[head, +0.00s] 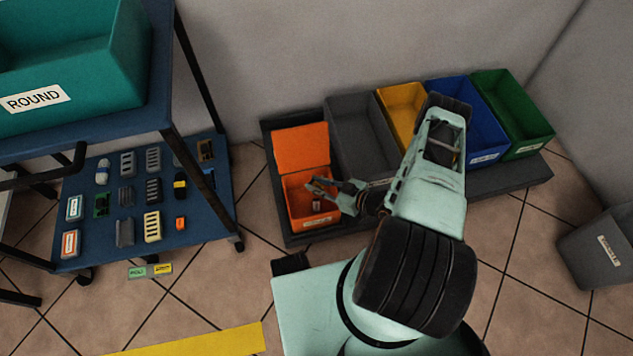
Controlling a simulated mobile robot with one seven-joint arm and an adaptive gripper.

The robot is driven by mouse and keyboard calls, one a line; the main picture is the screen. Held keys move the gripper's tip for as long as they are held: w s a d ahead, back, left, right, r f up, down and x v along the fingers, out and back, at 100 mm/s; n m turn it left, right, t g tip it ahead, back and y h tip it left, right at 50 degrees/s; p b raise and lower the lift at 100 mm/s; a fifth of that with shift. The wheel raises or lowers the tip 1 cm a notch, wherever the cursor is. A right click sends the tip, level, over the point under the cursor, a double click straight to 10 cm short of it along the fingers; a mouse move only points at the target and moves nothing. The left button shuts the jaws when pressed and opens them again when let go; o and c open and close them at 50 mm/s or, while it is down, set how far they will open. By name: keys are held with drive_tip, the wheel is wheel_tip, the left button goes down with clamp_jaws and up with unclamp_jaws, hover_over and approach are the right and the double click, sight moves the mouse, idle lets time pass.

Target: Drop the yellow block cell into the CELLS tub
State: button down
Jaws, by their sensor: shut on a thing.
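My gripper (318,188) is over the open orange tub (297,218) on the floor platform. It is shut on a small piece with a yellowish tint, which fits the yellow block cell; the fingers hide most of it. The tub's front label is too small to read, so I cannot tell if it says CELLS. The orange lid or back panel stands up behind the tub's opening. A small pale and dark item (317,204) shows inside the tub, below the fingers.
Grey (352,128), yellow (398,98), blue (487,130) and green (515,110) tubs stand right of the orange one. A blue lower shelf (140,245) at left holds several small parts, including a black-and-yellow block (180,186). A grey bin (600,250) stands far right.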

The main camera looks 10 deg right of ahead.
sight(317, 185)
drive_tip(key=shift+f+b, duration=0.65)
drive_tip(key=shift+f, duration=0.75)
drive_tip(key=c, duration=1.7)
unclamp_jaws()
drive_tip(key=shift+r, duration=0.1)
wheel_tip(317, 185, up, 10)
drive_tip(key=shift+f, duration=0.1)
